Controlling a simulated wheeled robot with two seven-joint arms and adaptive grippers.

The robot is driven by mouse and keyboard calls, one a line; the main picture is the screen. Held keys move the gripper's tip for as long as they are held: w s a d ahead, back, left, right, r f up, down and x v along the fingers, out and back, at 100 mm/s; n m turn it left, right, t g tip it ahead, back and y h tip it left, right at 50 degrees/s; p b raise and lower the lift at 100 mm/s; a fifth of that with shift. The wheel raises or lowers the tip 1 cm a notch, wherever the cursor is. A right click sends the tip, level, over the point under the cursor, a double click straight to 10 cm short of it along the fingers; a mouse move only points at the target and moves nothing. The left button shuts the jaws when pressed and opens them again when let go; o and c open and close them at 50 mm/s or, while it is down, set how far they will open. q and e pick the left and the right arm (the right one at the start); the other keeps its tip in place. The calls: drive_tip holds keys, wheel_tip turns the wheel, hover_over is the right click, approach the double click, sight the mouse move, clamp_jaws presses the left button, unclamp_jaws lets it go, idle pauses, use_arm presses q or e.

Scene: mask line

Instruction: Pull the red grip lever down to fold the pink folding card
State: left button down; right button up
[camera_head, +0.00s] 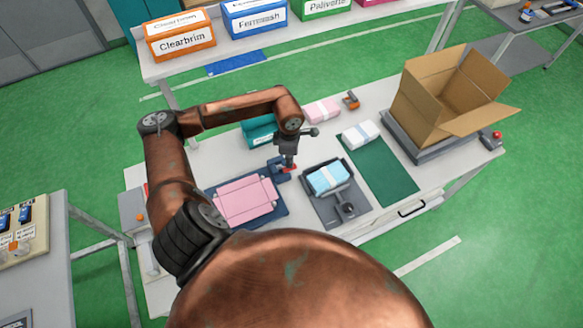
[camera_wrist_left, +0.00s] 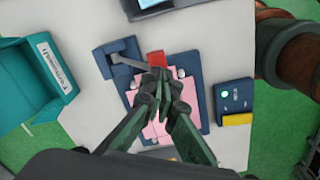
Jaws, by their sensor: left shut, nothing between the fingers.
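The pink folding card (camera_head: 246,199) lies flat on a dark blue fixture (camera_head: 277,211); part of it shows behind my fingers in the left wrist view (camera_wrist_left: 156,130). The red grip (camera_head: 291,168) is on a grey lever arm at the fixture's far right corner. In the left wrist view the red grip (camera_wrist_left: 157,58) sits just beyond my fingertips, at the end of the grey arm (camera_wrist_left: 127,49). My left gripper (camera_head: 286,166) is shut and empty, close beside the red grip; I cannot tell whether they touch. My right gripper is in neither view.
A teal bin (camera_head: 258,134) stands behind the fixture. To the right are a grey press fixture (camera_head: 318,207) with a light blue pack (camera_head: 328,178), a green mat (camera_head: 382,170), a white pack (camera_head: 361,135) and an open cardboard box (camera_head: 437,103). A pink pack (camera_head: 321,111) lies behind.

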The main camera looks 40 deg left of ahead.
use_arm(q)
drive_tip(key=shift+f, duration=0.3)
drive_tip(key=shift+d, duration=0.1)
drive_tip(key=shift+s+d+f+b, duration=0.25)
drive_tip(key=shift+d+f+b, duration=0.2)
drive_tip(key=shift+s+d+f+b, duration=0.25)
drive_tip(key=shift+d+f+b, duration=0.15)
drive_tip(key=shift+d+f, duration=0.05)
drive_tip(key=shift+s+d+f+b, duration=0.25)
drive_tip(key=shift+d+f+b, duration=0.2)
drive_tip(key=shift+f, duration=0.15)
drive_tip(key=shift+s+d+f+b, duration=0.2)
drive_tip(key=shift+d+f+b, duration=0.15)
drive_tip(key=shift+f+b, duration=0.15)
drive_tip(key=shift+f, duration=0.15)
